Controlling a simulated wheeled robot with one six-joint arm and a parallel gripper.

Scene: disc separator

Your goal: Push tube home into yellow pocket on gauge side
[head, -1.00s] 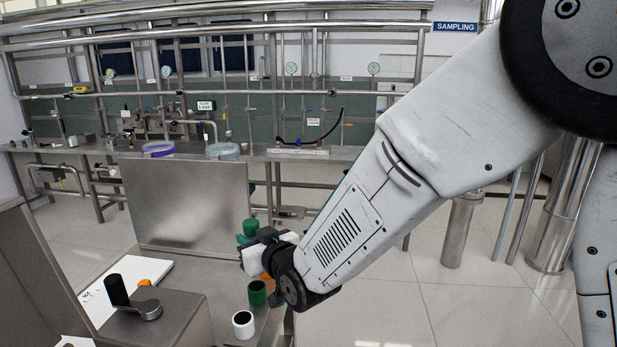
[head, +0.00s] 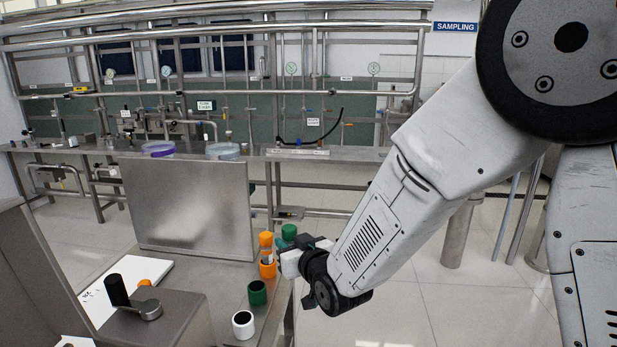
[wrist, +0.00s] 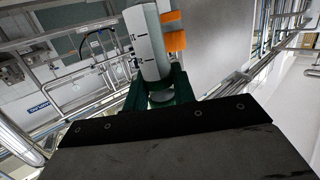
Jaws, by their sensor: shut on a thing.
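My gripper (head: 302,259) is at the right edge of the bench, beside the orange pocket (head: 267,271). An orange-capped tube (head: 266,241) stands upright in this pocket, with a pale band between cap and pocket. A green-topped tube (head: 289,231) stands out above my gripper, just right of the orange-capped one. In the wrist view my jaws are shut on a pale cylinder (wrist: 147,45) with dark tick marks, apparently this tube. Two orange pieces (wrist: 175,41) show close beside it. The lower end of the held tube is hidden. I see no clearly yellow pocket.
A green pocket (head: 257,292) and a white pocket (head: 243,324) stand in line nearer me. A steel block with a black handle (head: 117,290) is left of them. An upright steel panel (head: 191,207) stands behind. Floor is open to the right.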

